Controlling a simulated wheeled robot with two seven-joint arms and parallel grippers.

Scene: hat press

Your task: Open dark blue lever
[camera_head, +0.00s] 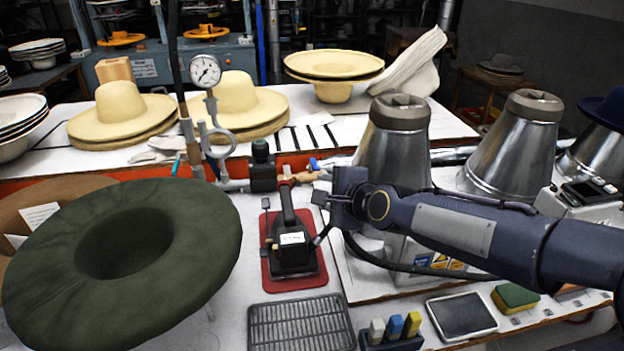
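A small blue lever (313,163) sits on the pipe and valve assembly at the back edge of the near table, close to a black valve body (263,170). Its lower part is partly hidden. My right gripper (322,217) comes in from the right, in front of and below the blue lever, apart from it in the picture. Its fingers look spread with nothing between them. It is close to the upright handle of a black iron, and I cannot tell if they touch. My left gripper is not in view.
The black iron (292,250) stands on a red mat (266,276). A green hat (190,262) fills the left. Metal cones (512,150) stand at right behind my arm. A pressure gauge (205,71) rises behind the pipe. A grey grate (301,324) lies in front.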

